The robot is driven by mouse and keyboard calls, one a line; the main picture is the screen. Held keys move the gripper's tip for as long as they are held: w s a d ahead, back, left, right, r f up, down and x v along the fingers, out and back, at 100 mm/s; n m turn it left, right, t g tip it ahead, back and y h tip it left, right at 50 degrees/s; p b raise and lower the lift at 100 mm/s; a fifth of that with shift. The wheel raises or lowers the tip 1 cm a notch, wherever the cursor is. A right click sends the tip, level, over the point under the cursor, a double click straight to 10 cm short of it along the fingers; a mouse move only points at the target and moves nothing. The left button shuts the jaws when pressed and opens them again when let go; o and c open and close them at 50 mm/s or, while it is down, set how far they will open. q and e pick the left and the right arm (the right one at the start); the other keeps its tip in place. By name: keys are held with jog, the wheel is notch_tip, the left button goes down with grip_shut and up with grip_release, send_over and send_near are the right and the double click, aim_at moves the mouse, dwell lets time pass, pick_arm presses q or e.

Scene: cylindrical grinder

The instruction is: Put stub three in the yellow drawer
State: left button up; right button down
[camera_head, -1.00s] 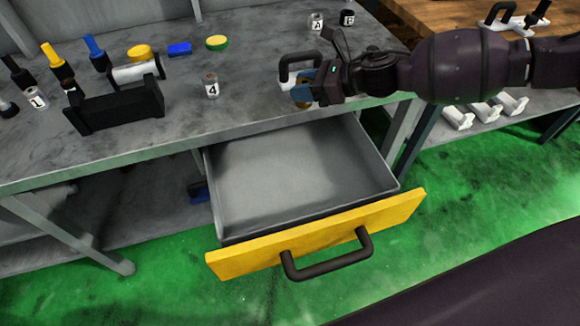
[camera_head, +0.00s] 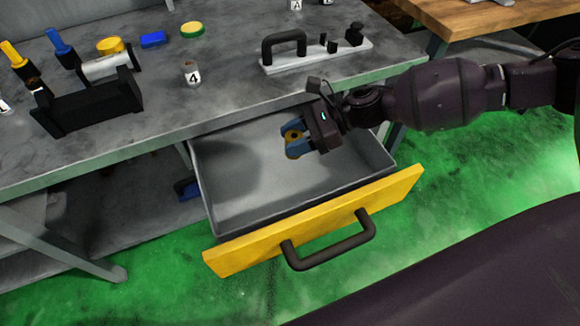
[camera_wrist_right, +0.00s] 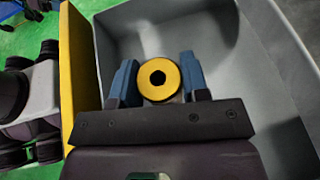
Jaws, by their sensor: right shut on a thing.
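The yellow drawer (camera_head: 320,222) is pulled open below the grey bench, and its tray looks empty. My right gripper (camera_head: 292,142) is over the open drawer, shut on a small round yellow piece with a dark centre hole (camera_wrist_right: 158,79). In the right wrist view it sits between the two blue fingers, with the drawer's grey floor behind it. No number shows on the held piece, so I cannot read whether it is stub three. A stub marked 4 (camera_head: 192,73) stands on the bench. My left gripper is not in view.
On the bench are a black cradle with a grey cylinder (camera_head: 88,108), blue and yellow-handled tools, a blue block (camera_head: 153,39), round caps and a white plate with a black handle (camera_head: 315,52). The drawer's black handle (camera_head: 328,242) juts out in front.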

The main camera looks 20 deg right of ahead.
notch_tip(320, 180, down, 5)
jog(key=shift+f+b, duration=0.15)
jog(key=shift+b, duration=0.5)
notch_tip(320, 180, down, 2)
jog(key=shift+f+b, duration=0.1)
jog(key=shift+b, duration=0.25)
notch_tip(320, 180, down, 4)
jog(key=shift+r+b, duration=0.1)
jog(key=shift+b, duration=0.5)
jog(key=shift+f, duration=0.35)
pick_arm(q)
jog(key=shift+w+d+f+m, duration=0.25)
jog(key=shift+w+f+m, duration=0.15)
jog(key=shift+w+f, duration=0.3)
pick_arm(e)
jog(key=shift+f, duration=0.2)
